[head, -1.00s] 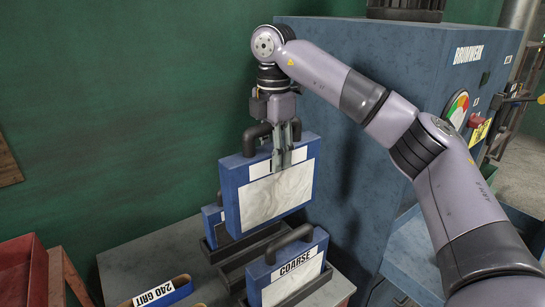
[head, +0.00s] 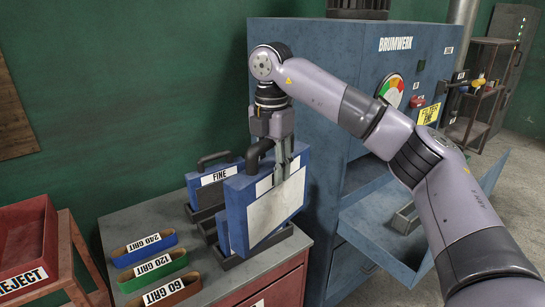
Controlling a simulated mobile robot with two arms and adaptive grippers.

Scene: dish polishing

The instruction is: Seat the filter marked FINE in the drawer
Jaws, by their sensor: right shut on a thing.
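My right gripper (head: 281,172) is shut on the handle area of a blue filter (head: 274,216) with a pale panel. The filter marked FINE (head: 215,177) stands upright at the rack's back left, with a dark handle. Another blue filter shows only as a sliver behind the held one, its label hidden. The open blue drawer (head: 365,232) sticks out of the cabinet at right, with a grey fitting (head: 404,220) inside. My left gripper is out of view.
The BRUMWERK cabinet (head: 345,60) stands behind my right arm. Belts marked 240 GRIT (head: 145,248), 120 GRIT (head: 152,268) and 60 GRIT (head: 165,292) lie on the bench at left. A red REJECT bin (head: 25,235) stands at far left.

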